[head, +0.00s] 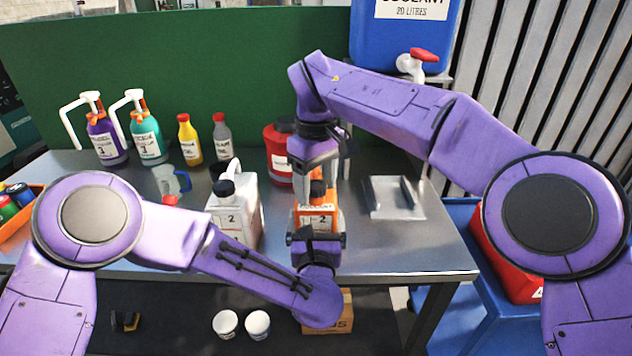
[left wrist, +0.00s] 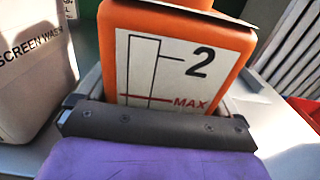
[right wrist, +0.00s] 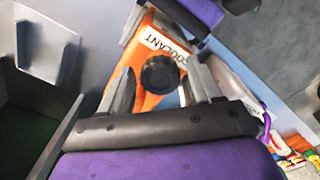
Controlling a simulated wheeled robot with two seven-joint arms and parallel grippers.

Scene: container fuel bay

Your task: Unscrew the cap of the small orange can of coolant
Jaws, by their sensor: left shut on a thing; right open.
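The small orange can of coolant (head: 331,219) stands on the metal bench; its label shows a level scale with "2" and "MAX" in the left wrist view (left wrist: 215,88). My left gripper (head: 316,238) is shut on the can's body from the front, a finger along each side. The black cap (right wrist: 160,74) is on top of the can in the right wrist view. My right gripper (right wrist: 160,90) is open above the can, pointing down, with one finger on each side of the cap. Whether either finger touches the cap I cannot tell. In the head view the fingers partly hide it.
A white screen wash can (head: 236,211) stands close left of the orange can. A red container (head: 278,155) is behind it. A metal bracket plate (head: 392,197) lies to the right. A blue tank (head: 400,40) with a red tap is behind.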

